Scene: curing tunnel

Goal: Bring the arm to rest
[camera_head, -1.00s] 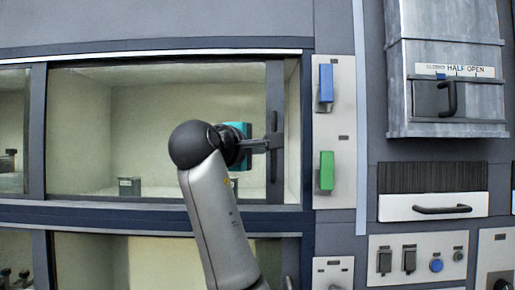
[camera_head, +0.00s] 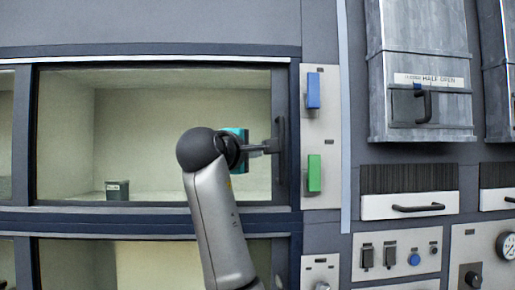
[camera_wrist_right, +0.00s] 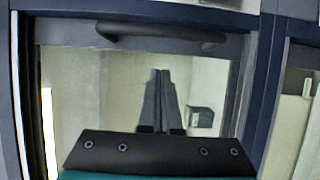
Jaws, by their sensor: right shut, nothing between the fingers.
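My right arm (camera_head: 218,215) comes up from the bottom in the head view. Its gripper (camera_head: 272,147) points right, with the fingertips beside the dark vertical handle (camera_head: 281,158) of the glass door (camera_head: 150,125). I cannot tell in the head view whether they touch. In the right wrist view, the fingers (camera_wrist_right: 161,95) are together and empty. The handle (camera_wrist_right: 155,37) lies beyond the fingertips there, with a visible gap in the picture. The door stands at the right frame post. My left gripper is not in view.
A small dark box (camera_head: 117,190) sits behind the glass. Blue (camera_head: 313,91) and green (camera_head: 314,173) blocks stick out on the panel to the right. Further right are a metal hatch labelled half open (camera_head: 420,75), a drawer handle (camera_head: 418,208) and switches (camera_head: 390,256).

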